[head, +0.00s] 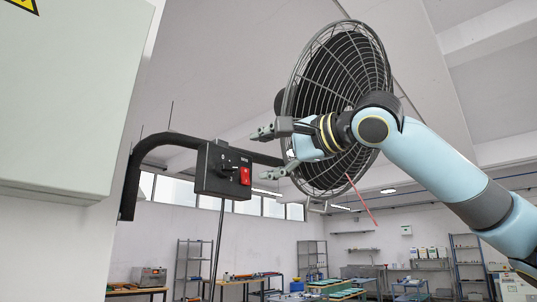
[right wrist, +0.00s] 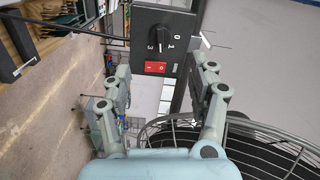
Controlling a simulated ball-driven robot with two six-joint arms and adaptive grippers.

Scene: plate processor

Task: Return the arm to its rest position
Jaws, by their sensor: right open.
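My right arm comes in from the right in the head view. Its gripper (head: 272,151) is open and empty, with its fingers pointing left toward the black control box (head: 212,171). The box carries a dark knob and a red switch (head: 245,176). In the right wrist view the open gripper (right wrist: 166,88) has one finger on each side, with the box (right wrist: 150,42) between and beyond them. The knob (right wrist: 157,31) and red switch (right wrist: 155,68) face me there. The fingers look apart from the box. My left gripper is not in view.
A large caged fan (head: 335,75) stands behind my right gripper, close to it; its cage (right wrist: 265,135) also shows in the right wrist view. A black bent bracket (head: 150,145) holds the box. A pale cabinet (head: 70,100) is at the left. Shelves and workbenches stand far back.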

